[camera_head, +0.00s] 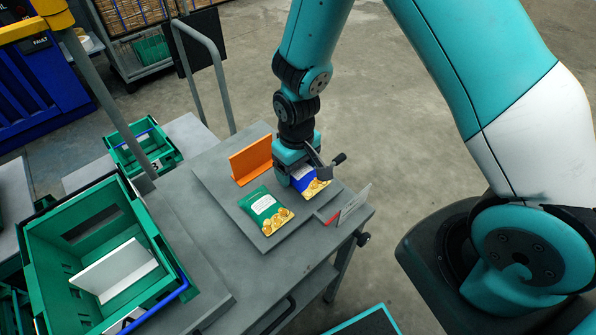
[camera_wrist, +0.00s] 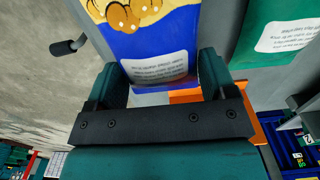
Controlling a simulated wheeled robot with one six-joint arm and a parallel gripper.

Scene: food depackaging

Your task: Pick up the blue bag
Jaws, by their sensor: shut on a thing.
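The blue bag (camera_head: 316,189) has a yellow food picture at its lower end. In the head view it is at the right side of the grey board, partly hidden by my gripper (camera_head: 299,172). In the wrist view the blue bag (camera_wrist: 150,45) shows a white label, and my gripper's fingers (camera_wrist: 163,73) are at its two sides near the label end. My gripper is shut on the bag. I cannot tell whether the bag touches the board.
A green bag (camera_head: 266,209) lies just left on the board (camera_head: 223,192). An orange upright plate (camera_head: 250,160) stands behind it. A black-handled lever (camera_head: 338,159) is close right of my gripper. A grey upright plate (camera_head: 353,203) stands front right. Green crates (camera_head: 150,236) are at left.

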